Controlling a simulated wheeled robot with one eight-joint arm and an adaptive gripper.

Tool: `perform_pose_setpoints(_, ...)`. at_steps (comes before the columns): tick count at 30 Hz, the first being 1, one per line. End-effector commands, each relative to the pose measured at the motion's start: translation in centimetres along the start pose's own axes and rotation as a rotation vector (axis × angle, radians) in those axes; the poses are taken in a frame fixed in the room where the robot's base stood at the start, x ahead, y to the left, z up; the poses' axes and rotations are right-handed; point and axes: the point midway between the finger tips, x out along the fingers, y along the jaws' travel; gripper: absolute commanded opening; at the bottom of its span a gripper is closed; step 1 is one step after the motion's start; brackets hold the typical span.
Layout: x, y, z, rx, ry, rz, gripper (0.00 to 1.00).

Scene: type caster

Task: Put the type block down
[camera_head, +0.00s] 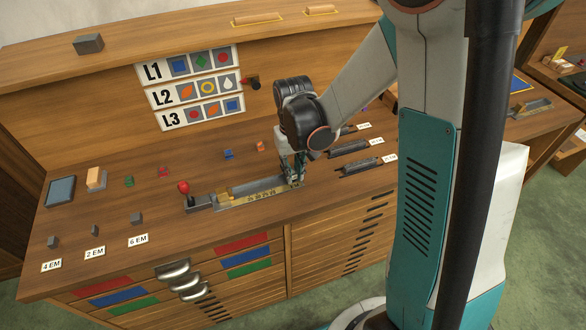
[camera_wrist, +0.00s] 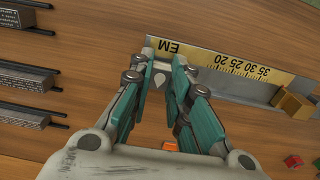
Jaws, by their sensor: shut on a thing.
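My gripper (camera_head: 292,178) is at the right end of the composing stick (camera_head: 222,201). In the wrist view its fingers (camera_wrist: 163,66) are shut on a small grey type block (camera_wrist: 160,77) with a pale drop-shaped mark. The block is by the EM end of the stick's yellow scale (camera_wrist: 225,65). I cannot tell whether it touches the stick's floor. In the head view the fingers hide the block. A brass-coloured piece (camera_wrist: 293,104) sits in the stick, further along the scale.
Blue (camera_head: 228,154), orange (camera_head: 261,146), red (camera_head: 163,171) and green (camera_head: 128,181) blocks lie behind. Grey spacers (camera_head: 136,218) stand front left. Dark slotted bars (camera_head: 350,147) lie right. A card (camera_head: 190,85) shows coloured symbols.

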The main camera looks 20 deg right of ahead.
Motion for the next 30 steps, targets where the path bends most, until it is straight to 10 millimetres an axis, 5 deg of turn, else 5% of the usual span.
perform_pose_setpoints(6, 0.4, 0.0, 0.0, 0.0, 0.0, 0.0, 0.0)
perform_pose_setpoints(7, 0.4, 0.0, 0.0, 0.0, 0.0, 0.0, 0.22)
perform_pose_setpoints(9, 0.4, 0.0, 0.0, 0.0, -0.001, 0.0, 0.37)
perform_pose_setpoints(23, 0.3, 0.0, 0.0, 0.0, 0.0, 0.0, 0.37)
perform_pose_setpoints(30, -2.1, 0.0, 0.0, 0.0, 0.0, 0.0, 0.37)
